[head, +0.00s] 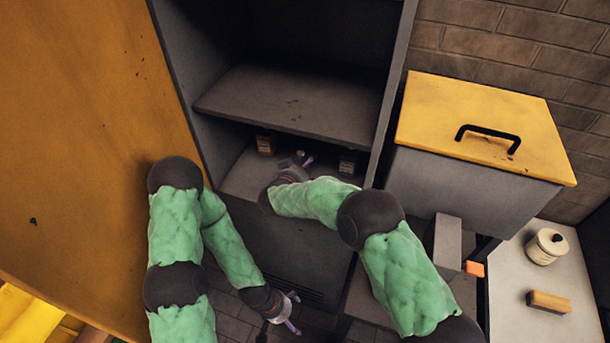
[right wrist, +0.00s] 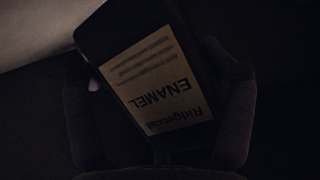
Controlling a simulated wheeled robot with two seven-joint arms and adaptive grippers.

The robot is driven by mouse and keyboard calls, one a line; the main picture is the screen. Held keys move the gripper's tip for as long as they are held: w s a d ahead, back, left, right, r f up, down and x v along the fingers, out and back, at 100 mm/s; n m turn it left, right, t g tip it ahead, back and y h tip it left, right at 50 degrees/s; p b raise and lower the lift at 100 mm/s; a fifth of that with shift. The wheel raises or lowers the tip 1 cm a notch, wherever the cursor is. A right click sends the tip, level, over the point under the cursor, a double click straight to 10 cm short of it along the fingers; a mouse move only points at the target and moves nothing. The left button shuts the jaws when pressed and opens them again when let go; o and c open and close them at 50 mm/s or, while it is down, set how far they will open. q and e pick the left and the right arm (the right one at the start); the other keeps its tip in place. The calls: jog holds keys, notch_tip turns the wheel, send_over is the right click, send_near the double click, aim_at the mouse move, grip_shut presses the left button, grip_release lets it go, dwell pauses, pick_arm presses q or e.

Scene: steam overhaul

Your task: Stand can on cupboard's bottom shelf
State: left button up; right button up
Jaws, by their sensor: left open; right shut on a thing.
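The cupboard (head: 388,95) stands open with a grey upper shelf (head: 290,98) and a bottom shelf (head: 244,180) below it. My right gripper (head: 302,160) reaches into the bottom compartment. In the right wrist view it is shut on a dark can (right wrist: 125,35) with a tan label reading "ENAMEL", which looks tilted in that picture. In the head view the held can is hidden or too small to make out, so I cannot tell whether it touches the shelf. My left gripper (head: 287,312) is open and empty, low in front of the cupboard.
A small orange-labelled container (head: 265,145) and a dark container with a pale label (head: 347,163) stand on the bottom shelf, either side of my right gripper. The yellow door (head: 80,130) is swung open at left. A yellow-lidded grey box (head: 470,190) stands at right.

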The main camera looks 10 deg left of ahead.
jog(key=shift+w+f+b, duration=0.2)
jog(key=shift+f+b, duration=0.15)
jog(key=shift+f, duration=0.6)
jog(key=shift+w+f+b, duration=0.2)
jog(key=shift+f+b, duration=0.1)
jog(key=shift+f, duration=0.6)
jog(key=shift+f, duration=0.15)
jog(key=o, duration=1.4)
jog(key=shift+p+v, duration=0.8)
jog(key=shift+v, duration=3.05)
